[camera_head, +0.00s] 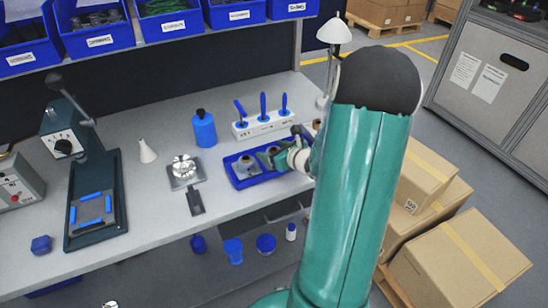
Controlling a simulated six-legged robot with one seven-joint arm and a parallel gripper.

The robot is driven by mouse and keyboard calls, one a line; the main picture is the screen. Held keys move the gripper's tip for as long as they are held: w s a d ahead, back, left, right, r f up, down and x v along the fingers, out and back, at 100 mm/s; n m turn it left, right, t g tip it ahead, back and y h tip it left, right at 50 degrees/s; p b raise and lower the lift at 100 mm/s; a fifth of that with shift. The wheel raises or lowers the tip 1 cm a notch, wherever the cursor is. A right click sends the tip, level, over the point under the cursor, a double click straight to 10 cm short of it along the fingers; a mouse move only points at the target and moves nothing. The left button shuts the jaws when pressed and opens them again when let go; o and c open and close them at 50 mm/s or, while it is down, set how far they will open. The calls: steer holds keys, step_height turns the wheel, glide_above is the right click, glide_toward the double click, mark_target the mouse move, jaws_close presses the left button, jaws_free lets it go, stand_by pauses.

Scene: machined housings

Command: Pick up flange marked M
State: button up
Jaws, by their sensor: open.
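A blue tray (240,184) lies on the grey bench and holds metal parts. One tan-grey part (246,166) shows in the tray's left half. My gripper (268,160) is over the right half of the tray, open, with its fingers pointing left and down. It hides part of the tray, and I cannot tell whether it touches a part there. No letter M can be read on any part at this size, so I cannot tell which is the flange marked M.
A white block with blue-handled tools (262,122) stands behind the tray. A blue bottle (203,130), a metal fixture (185,170), a white cone (146,151) and a dark press (95,190) stand to the left. Cardboard boxes (455,255) are stacked at right.

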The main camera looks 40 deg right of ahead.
steer(key=shift+c, duration=0.2)
steer(key=c, duration=1.3)
steer(key=shift+r, duration=0.1)
